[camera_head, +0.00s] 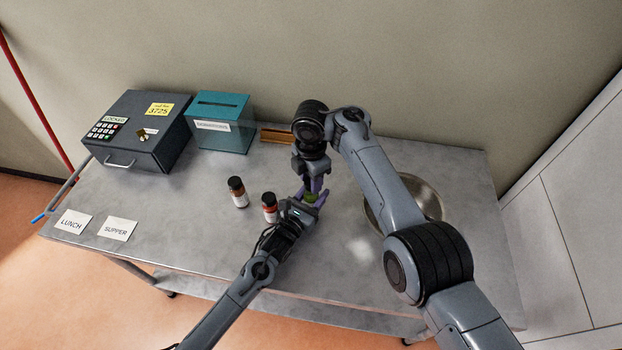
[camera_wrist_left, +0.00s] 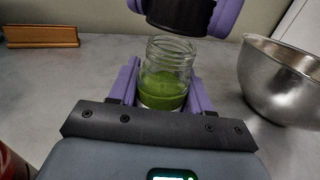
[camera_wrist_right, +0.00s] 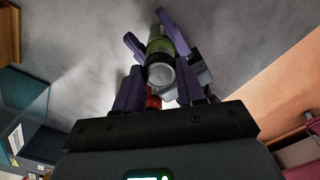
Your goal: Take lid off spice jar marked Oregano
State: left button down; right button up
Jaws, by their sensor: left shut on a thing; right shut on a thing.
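A clear glass jar with green contents (camera_wrist_left: 166,88) stands between the purple fingers of my left gripper (camera_wrist_left: 160,90), which is shut on it. Its green also shows in the head view (camera_head: 310,198). No Oregano label is readable. My right gripper (camera_wrist_right: 160,90) is shut on a black lid (camera_wrist_left: 181,14), just above the jar mouth. The threaded glass neck shows bare below the lid, so the lid is off the neck. In the right wrist view, the lid (camera_wrist_right: 161,74) lines up closely with the jar.
Two dark-capped spice jars, one brown (camera_head: 238,193) and one red (camera_head: 269,208), stand left of my grippers. A metal bowl (camera_head: 431,196) is at right, partly behind my right arm. A locker box (camera_head: 140,128), teal box (camera_head: 219,122) and wooden holder (camera_head: 277,136) line the back.

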dwell(0.3)
jog(key=shift+r, duration=2)
pick_arm(q)
jog(key=shift+c, duration=2.1)
grip_release()
jog(key=p+v, duration=0.1)
jog(key=v, duration=1.1)
pick_arm(e)
jog(key=shift+r, duration=0.5)
